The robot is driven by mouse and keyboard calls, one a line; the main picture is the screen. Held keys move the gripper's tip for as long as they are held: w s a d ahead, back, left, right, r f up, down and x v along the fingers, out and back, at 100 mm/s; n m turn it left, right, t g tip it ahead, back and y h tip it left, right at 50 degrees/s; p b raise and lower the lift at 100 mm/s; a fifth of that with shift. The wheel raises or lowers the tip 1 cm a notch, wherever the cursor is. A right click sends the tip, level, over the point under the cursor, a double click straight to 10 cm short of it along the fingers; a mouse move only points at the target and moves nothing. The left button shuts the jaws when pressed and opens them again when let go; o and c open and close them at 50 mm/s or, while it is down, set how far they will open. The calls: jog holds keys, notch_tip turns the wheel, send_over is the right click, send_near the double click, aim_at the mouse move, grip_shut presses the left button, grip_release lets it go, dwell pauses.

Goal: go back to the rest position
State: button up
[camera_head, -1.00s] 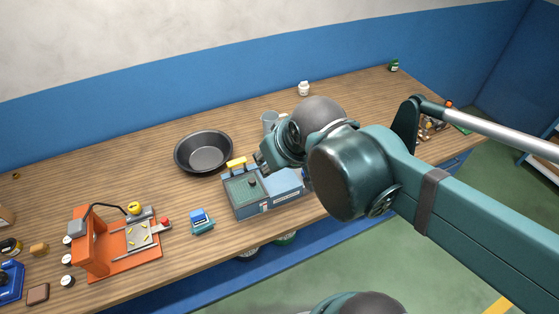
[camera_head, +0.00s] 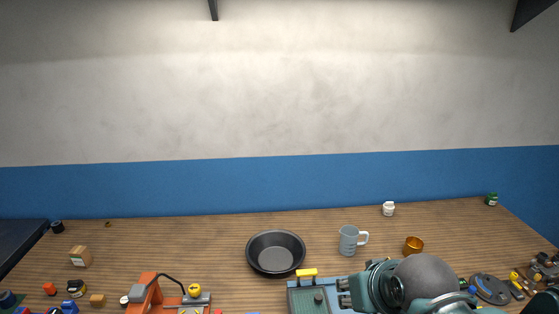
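My gripper (camera_head: 346,293) shows at the bottom right of the head view, above the workbench (camera_head: 200,238). It points left, and its short fingers are small and partly hidden by my wrist, so I cannot tell whether they are open or shut. No held object shows. It appears beside the grey-blue box with a green top (camera_head: 309,301) and its yellow handle (camera_head: 307,273). The rest of my arm runs out of the bottom edge.
A dark round pan (camera_head: 275,253), a grey-blue mug (camera_head: 350,240) and an orange cup (camera_head: 413,245) stand on the bench. An orange machine (camera_head: 146,294) is at the lower left. Small parts lie at both ends. The back middle of the bench is clear.

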jog(key=shift+f+b, duration=2.35)
jog(key=shift+f, duration=0.4)
